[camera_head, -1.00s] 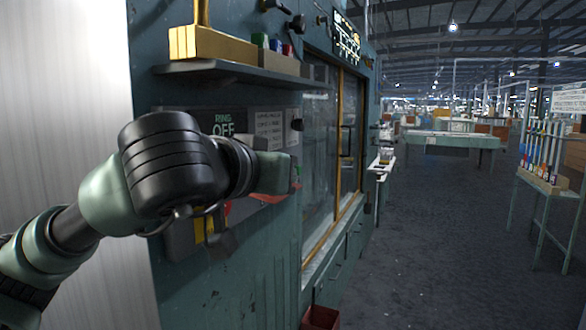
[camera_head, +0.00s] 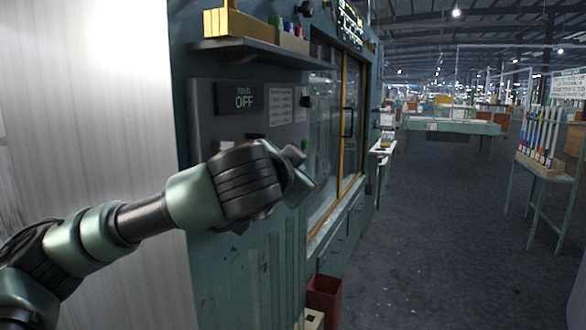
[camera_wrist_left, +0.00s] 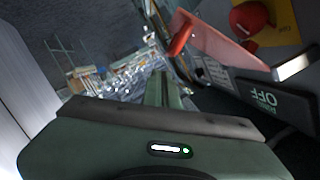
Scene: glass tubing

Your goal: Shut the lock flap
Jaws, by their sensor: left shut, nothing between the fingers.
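In the left wrist view a flat red flap (camera_wrist_left: 222,45) stands out from the control panel, with a darker red piece (camera_wrist_left: 180,42) at its end. It is beside a yellow plate with a round red knob (camera_wrist_left: 250,18); I take this to be the lock flap, and its exact angle is hard to tell. In the head view my arm hides that part of the panel. My left gripper (camera_head: 300,172) is shut and empty in front of the panel's lower part. Its fingers (camera_wrist_left: 162,90) show apart from the flap in the wrist view. My right gripper is not in view.
The grey panel carries a display reading OFF (camera_head: 240,97) and a label sheet (camera_head: 273,107). A shelf (camera_head: 260,48) juts out above it. A sliding glass door with a gold frame (camera_head: 343,130) is to the right. A red bin (camera_head: 323,297) stands on the floor. The aisle at right is open.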

